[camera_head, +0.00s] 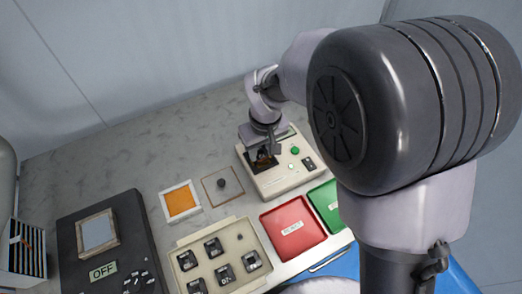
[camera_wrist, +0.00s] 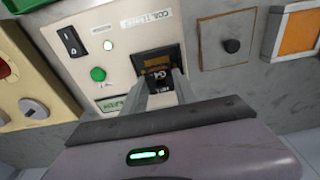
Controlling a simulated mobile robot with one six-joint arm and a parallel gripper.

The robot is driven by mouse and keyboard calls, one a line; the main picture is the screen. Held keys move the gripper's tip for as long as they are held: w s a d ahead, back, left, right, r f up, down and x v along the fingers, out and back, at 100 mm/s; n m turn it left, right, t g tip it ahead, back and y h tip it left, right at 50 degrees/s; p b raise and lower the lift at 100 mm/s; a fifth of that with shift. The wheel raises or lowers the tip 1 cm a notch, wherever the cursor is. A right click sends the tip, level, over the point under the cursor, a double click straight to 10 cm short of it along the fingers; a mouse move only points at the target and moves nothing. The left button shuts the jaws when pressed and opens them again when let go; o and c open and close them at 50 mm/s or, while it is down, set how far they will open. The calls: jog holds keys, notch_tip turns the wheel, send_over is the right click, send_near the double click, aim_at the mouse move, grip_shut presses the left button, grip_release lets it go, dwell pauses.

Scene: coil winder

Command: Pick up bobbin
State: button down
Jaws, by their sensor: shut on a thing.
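The bobbin (camera_wrist: 155,73) is a small dark block with an orange-brown winding and a black label. It sits in the dark recess of the cream coil tester (camera_wrist: 115,45). My gripper (camera_wrist: 160,84) reaches down over it, its two grey fingers on either side of the bobbin and shut on it. In the head view the tester (camera_head: 285,181) stands below my gripper (camera_head: 263,157), and the wrist hides part of the recess. Whether the bobbin is lifted clear of the recess, I cannot tell.
A beige tray (camera_head: 244,277) with several black bobbins stands at front left of the tester. A red bin (camera_head: 292,224) and a green bin (camera_head: 325,199) lie in front. An orange pad (camera_head: 181,202) and a plate with a black knob (camera_head: 221,183) lie left.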

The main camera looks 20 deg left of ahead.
jog(key=r+p, duration=0.2)
jog(key=r, duration=0.1)
jog(key=shift+s+d+r, duration=0.15)
jog(key=shift+s+r, duration=0.1)
jog(key=shift+s, duration=0.1)
jog(key=s+d+p, duration=0.1)
jog(key=s+d, duration=0.2)
jog(key=s, duration=0.3)
jog(key=s+d+r+p, duration=0.1)
jog(key=s+d, duration=0.3)
jog(key=s, duration=0.3)
jog(key=shift+s, duration=0.25)
jog(key=shift+d, duration=0.1)
